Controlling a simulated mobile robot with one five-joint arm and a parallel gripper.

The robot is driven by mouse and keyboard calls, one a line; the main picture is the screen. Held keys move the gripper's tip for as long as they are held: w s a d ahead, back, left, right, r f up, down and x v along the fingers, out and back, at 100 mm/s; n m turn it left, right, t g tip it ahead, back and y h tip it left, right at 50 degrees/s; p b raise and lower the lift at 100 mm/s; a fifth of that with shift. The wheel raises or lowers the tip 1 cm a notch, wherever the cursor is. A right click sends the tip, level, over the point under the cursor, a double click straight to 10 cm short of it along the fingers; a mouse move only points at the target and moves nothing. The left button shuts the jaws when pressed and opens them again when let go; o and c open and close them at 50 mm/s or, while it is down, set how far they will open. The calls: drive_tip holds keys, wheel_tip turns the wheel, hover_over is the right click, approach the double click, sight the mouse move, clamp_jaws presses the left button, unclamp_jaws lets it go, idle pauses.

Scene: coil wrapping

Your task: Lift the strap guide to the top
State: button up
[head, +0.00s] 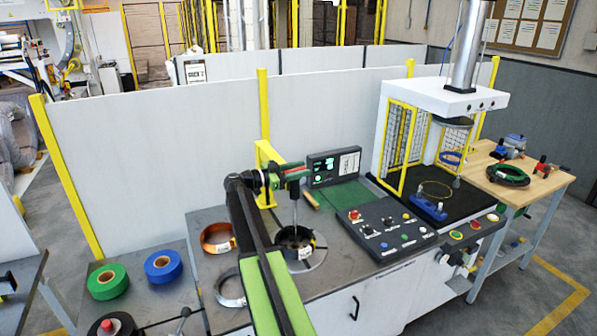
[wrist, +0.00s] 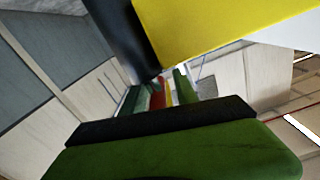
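My gripper (head: 295,172) is at the end of my green and black arm, beside a yellow post. Something red (head: 291,165) shows at the gripper; I take it to be the strap guide's handle. A thin upright rod (head: 295,208) runs from there down to a dark coil (head: 293,238) on a round plate. In the wrist view, green finger parts (wrist: 160,92) lie on both sides of a narrow red piece (wrist: 157,97). Whether they touch it is too small to tell. My arm hides part of the guide in the head view.
The yellow post (head: 265,150) stands close behind my gripper and fills the top of the wrist view (wrist: 220,25). A copper coil (head: 217,238) and a pale ring (head: 229,288) lie left of the plate. A button panel (head: 384,229) and a press (head: 440,100) stand to the right.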

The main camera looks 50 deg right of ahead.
clamp_jaws()
drive_tip(key=shift+r, duration=0.1)
idle(0.6)
idle(0.4)
